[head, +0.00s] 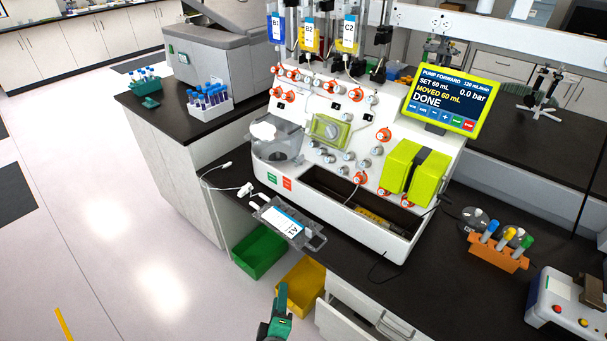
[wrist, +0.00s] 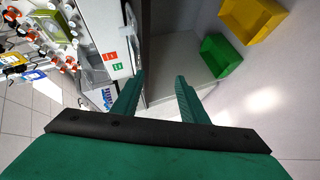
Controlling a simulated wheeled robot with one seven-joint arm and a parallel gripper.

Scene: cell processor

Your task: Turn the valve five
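The white cell processor (head: 345,200) stands on the dark bench. Its front panel carries several red-orange valves and grey knobs, including one valve (head: 384,134) at the right and one (head: 360,178) lower down. I cannot read which valve is number five. In the wrist view the processor panel (wrist: 100,30) lies at the upper left, turned on its side, with its valves (wrist: 68,62) along the left edge. My green gripper (head: 279,308) is low in front of the bench, well apart from the panel. In the wrist view its fingers (wrist: 157,88) are apart with nothing between them.
A labelled bag on a tray (head: 290,224) sits at the bench's front edge. Green (head: 259,252) and yellow (head: 302,284) bins stand below. The screen (head: 441,100) reads "DONE". An orange tube rack (head: 498,255) stands on the right. The floor at left is clear.

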